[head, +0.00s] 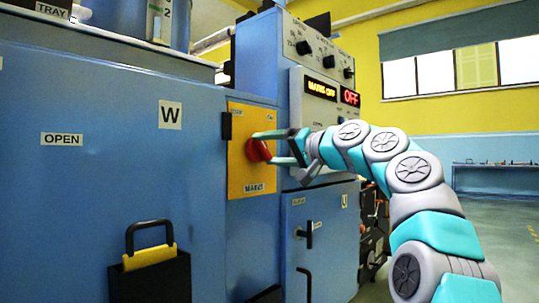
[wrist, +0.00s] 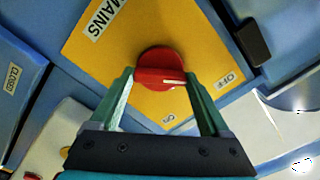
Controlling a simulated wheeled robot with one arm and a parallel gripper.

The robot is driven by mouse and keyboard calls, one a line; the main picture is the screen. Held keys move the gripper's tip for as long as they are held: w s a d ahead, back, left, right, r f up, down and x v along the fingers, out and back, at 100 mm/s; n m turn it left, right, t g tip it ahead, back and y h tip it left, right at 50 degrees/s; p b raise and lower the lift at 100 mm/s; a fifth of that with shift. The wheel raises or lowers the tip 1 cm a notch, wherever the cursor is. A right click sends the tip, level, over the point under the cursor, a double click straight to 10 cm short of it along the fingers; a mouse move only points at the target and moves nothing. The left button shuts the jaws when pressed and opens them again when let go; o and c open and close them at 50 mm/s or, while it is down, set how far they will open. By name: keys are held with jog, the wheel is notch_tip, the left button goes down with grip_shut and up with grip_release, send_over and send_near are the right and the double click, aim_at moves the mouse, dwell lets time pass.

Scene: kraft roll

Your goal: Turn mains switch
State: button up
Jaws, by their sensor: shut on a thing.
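The mains switch is a round red knob (head: 258,151) on a yellow panel (head: 250,112) on the front of the blue machine. In the wrist view the knob (wrist: 158,62) sits between the two green fingers of my gripper (wrist: 160,74), which is shut on it. The white mark on the knob points right, toward the OFF label (wrist: 228,82). A second label (wrist: 169,119), apparently ON, is below the knob, and a MAINS label (wrist: 104,19) is at upper left. In the head view my gripper (head: 266,148) reaches the knob from the right.
A black block (head: 226,126) stands at the panel's left edge. A cabinet door with a handle (head: 305,232) is below right. Open floor (head: 490,240) lies at right.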

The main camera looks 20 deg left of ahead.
jog(key=shift+n, duration=0.5)
jog(key=o, duration=1.2)
jog(key=shift+b+v, duration=1)
jog(key=shift+v, duration=2.85)
